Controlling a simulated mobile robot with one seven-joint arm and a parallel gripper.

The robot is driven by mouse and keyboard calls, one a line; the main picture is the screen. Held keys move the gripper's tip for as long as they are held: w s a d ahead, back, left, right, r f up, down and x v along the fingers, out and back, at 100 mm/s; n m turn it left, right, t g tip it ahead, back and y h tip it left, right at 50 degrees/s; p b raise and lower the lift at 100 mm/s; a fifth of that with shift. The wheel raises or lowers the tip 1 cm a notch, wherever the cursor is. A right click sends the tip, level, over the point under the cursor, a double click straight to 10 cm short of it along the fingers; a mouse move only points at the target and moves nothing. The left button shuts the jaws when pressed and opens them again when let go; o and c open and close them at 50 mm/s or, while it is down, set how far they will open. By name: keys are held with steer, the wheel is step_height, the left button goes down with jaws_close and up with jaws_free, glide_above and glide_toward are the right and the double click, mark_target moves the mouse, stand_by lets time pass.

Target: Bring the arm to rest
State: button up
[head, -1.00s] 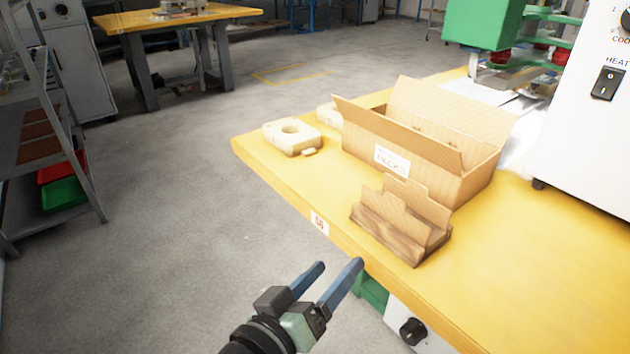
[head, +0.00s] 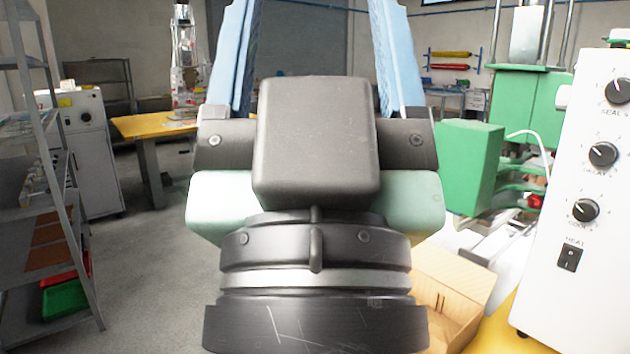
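My gripper (head: 312,50) fills the middle of the head view, close to the camera, with its fingers pointing up. Its two blue fingers stand wide apart, and I see nothing between them but the far room. The fingertips run out of the top of the picture. The gripper and wrist hide much of the yellow bench and what stands on it.
A white control unit (head: 575,240) with knobs stands at the right, beside a green machine (head: 470,165). A grey shelf rack (head: 60,215) stands at the left. Grey floor lies between.

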step_height(320, 180, up, 26)
steer(key=p, duration=2.3)
steer(key=shift+f, duration=0.25)
steer(key=shift+o, duration=0.2)
